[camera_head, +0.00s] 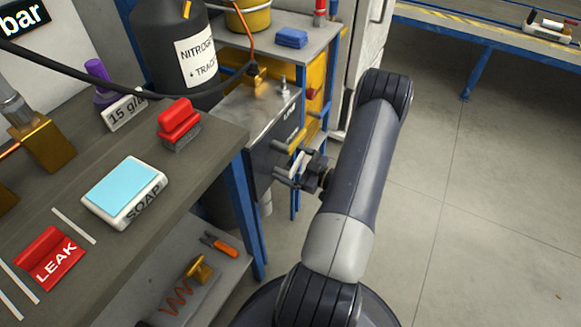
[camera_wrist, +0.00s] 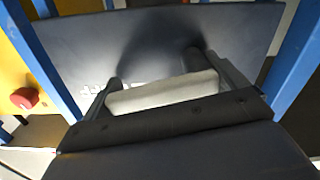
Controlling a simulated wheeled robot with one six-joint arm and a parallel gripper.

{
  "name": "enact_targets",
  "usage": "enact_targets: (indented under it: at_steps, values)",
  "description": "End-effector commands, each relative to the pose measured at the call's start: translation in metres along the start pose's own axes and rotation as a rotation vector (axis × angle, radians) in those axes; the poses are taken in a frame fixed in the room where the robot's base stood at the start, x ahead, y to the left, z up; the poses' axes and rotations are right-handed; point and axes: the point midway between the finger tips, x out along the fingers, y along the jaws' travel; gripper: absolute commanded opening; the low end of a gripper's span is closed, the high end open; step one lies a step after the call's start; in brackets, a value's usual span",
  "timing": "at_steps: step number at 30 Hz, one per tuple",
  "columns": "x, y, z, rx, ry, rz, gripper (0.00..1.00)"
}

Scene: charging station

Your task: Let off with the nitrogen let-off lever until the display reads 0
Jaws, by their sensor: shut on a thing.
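My gripper (camera_head: 291,172) is at the front of a dark box with a metal top (camera_head: 262,110), beside the grey bottle marked NITROGEN + TRACE (camera_head: 175,50). It is shut on a pale bar, the let-off lever (camera_head: 299,162). In the wrist view the lever (camera_wrist: 160,94) lies across between the two dark fingers of my gripper (camera_wrist: 156,70), in front of the dark panel (camera_wrist: 150,35). A display corner with the word bar (camera_head: 22,17) shows at the top left; its number is out of view.
The workbench (camera_head: 215,140) on the left holds a soap box (camera_head: 125,192), a red LEAK block (camera_head: 50,258) and a red-handled brush (camera_head: 180,123). Blue posts (camera_wrist: 295,55) flank the panel. The floor (camera_head: 480,200) on the right is clear.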

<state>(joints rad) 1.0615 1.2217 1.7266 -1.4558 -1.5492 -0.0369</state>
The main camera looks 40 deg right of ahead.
Motion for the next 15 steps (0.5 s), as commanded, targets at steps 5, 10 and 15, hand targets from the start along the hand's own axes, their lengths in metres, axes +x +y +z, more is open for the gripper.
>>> enact_targets:
  at_steps: [5, 10, 15]
  values:
    - [0.000, -0.002, -0.001, -0.167, -0.001, -0.001, 0.52]
    - [0.000, -0.004, -0.007, -0.323, -0.001, -0.002, 0.52]
    - [0.000, -0.006, -0.012, -0.460, -0.002, -0.002, 0.52]
